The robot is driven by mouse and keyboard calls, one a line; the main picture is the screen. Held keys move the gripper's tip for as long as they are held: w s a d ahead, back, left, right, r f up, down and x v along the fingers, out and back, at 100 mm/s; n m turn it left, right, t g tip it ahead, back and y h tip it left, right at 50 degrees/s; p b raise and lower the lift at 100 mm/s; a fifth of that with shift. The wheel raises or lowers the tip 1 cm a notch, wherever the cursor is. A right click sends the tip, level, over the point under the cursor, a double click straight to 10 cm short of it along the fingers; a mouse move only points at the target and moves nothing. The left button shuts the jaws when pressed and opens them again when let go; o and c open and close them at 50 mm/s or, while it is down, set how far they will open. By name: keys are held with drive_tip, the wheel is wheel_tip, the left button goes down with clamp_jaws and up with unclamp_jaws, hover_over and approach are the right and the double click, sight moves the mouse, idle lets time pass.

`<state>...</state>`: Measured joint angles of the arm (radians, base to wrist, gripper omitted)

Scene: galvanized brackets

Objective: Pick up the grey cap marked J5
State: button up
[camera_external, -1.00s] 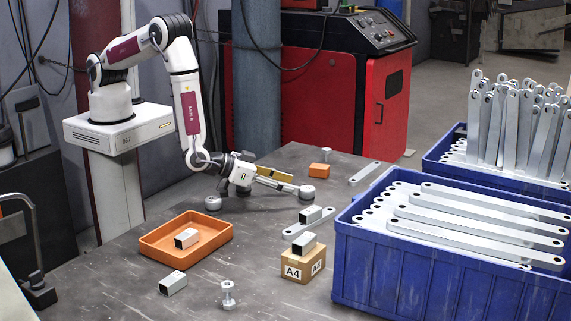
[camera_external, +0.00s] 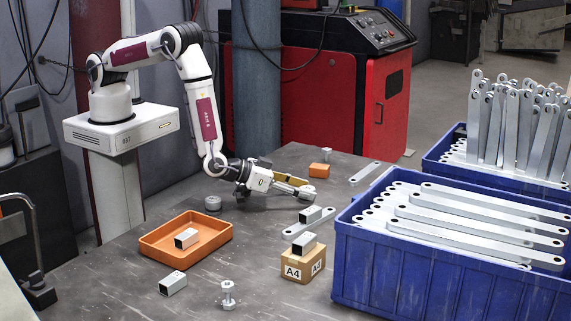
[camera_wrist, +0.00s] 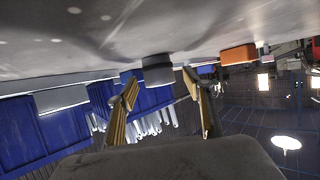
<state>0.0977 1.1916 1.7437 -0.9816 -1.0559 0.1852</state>
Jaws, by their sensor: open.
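A round grey cap (camera_external: 307,192) stands on the table just off my fingertips; it also shows in the wrist view (camera_wrist: 157,72), ahead of and between my two fingers. My gripper (camera_external: 293,187) is low over the table, reaching nearly level to the right. In the wrist view my gripper (camera_wrist: 166,92) has its fingers apart, with nothing held between them. A second round grey cap (camera_external: 213,203) stands to the left, behind the orange tray. No J5 mark can be read on either cap.
An orange block (camera_external: 319,171) lies beyond the fingers. Square tube pieces and a flat bracket (camera_external: 297,228) lie in front. An orange tray (camera_external: 154,252), a cardboard box marked A4 (camera_external: 297,271) and a blue crate (camera_external: 435,270) stand nearby. Table between tray and bracket is clear.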

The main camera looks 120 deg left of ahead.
drive_tip(key=c, duration=1.2)
drive_tip(key=shift+r, duration=0.15)
drive_tip(key=shift+r, duration=4.9)
